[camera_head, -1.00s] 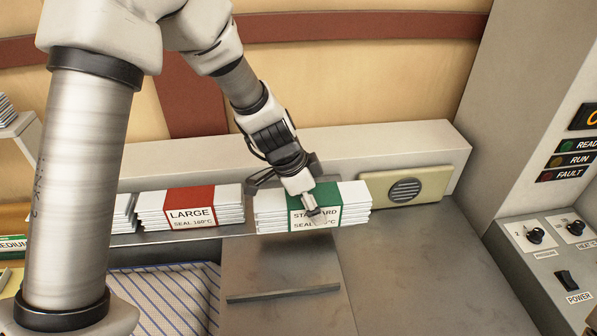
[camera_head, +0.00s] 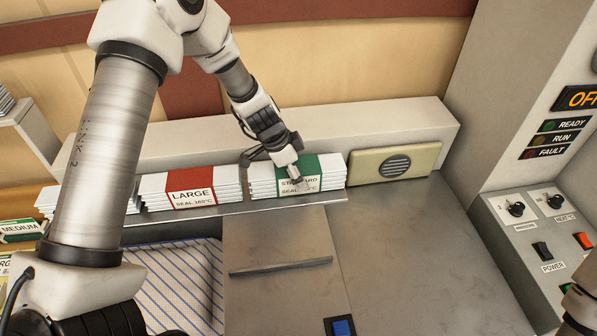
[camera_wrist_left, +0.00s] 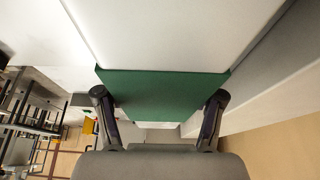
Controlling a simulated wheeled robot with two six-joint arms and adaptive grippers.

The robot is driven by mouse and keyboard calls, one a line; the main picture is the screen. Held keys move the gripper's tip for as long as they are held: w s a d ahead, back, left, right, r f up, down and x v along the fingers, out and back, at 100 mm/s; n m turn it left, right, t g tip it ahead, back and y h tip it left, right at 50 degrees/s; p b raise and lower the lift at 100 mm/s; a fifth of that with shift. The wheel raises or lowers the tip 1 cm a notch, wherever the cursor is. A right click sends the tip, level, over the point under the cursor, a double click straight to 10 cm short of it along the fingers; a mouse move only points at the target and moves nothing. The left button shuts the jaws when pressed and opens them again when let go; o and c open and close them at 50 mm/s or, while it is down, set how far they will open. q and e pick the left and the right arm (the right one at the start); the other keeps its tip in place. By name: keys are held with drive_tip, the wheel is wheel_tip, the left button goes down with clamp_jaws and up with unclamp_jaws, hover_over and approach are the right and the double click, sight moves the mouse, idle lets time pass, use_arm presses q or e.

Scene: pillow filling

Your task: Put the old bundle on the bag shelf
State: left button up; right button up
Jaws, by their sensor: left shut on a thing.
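A stack of white bags with a green band marked STANDARD (camera_head: 326,171) lies flat on the narrow grey shelf (camera_head: 215,212) along the back wall. My left gripper (camera_head: 294,178) reaches down onto it and is shut on it at the green band. In the left wrist view the green band (camera_wrist_left: 165,92) fills the space between the two fingers. The bundle appears to rest on the shelf. No label calls any bundle old.
A red-banded LARGE bundle (camera_head: 190,187) lies close to the left of the STANDARD one. A beige box with a round grille (camera_head: 395,162) stands close on the right. Striped fabric (camera_head: 180,275) lies below left. The metal counter (camera_head: 410,260) is clear at right, beside the control panel (camera_head: 530,225).

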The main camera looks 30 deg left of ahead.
use_arm(q)
drive_tip(key=o, duration=1.7)
drive_tip(key=shift+r+p, duration=0.35)
drive_tip(key=shift+p, duration=0.2)
drive_tip(key=p+v, duration=0.1)
drive_tip(key=v, duration=1)
drive_tip(key=shift+p, duration=0.3)
drive_tip(key=shift+s+a+r, duration=0.15)
drive_tip(key=shift+r, duration=0.2)
drive_tip(key=shift+f, duration=0.1)
